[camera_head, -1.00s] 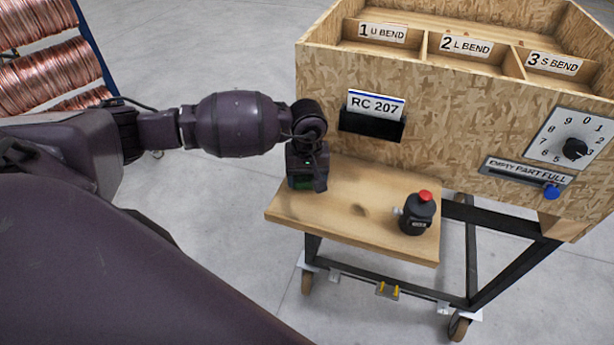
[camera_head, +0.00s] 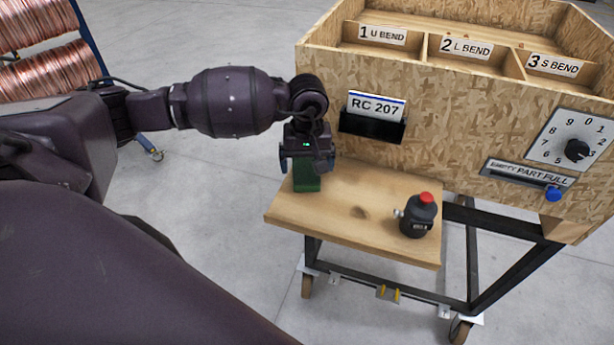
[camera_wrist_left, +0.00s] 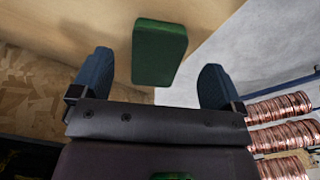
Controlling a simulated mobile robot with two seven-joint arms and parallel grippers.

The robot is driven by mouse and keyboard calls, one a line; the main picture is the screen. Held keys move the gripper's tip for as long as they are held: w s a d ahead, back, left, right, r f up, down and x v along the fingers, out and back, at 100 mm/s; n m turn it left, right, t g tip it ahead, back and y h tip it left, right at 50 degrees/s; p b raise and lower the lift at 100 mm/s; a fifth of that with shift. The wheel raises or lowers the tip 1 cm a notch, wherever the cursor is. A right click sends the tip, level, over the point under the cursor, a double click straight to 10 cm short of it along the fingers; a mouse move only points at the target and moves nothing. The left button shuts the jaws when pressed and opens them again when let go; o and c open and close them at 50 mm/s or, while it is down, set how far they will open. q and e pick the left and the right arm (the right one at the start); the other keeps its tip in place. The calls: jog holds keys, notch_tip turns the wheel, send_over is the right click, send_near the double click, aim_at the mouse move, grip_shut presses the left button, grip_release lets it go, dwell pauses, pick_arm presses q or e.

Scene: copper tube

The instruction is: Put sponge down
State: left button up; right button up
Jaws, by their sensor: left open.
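The green sponge (camera_head: 307,180) stands on the left end of the wooden shelf (camera_head: 345,215). In the left wrist view the sponge (camera_wrist_left: 159,52) sits between the two blue fingertips, with a gap on each side. My left gripper (camera_head: 305,168) is open just above and around the sponge; in the wrist view its fingers (camera_wrist_left: 155,82) are spread wide. The gripper body hides the sponge's upper part in the head view. My right gripper is not in view.
A black bottle-like device with a red top (camera_head: 418,216) stands on the shelf's right side. The chipboard bin box (camera_head: 450,120) rises behind the shelf. Copper coils (camera_head: 45,75) are on a rack at far left. The shelf's middle is clear.

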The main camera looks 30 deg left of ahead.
aim_at(307, 179)
pick_arm(q)
notch_tip(307, 179, up, 7)
jog(key=shift+f+b, duration=0.2)
jog(key=shift+b, duration=0.15)
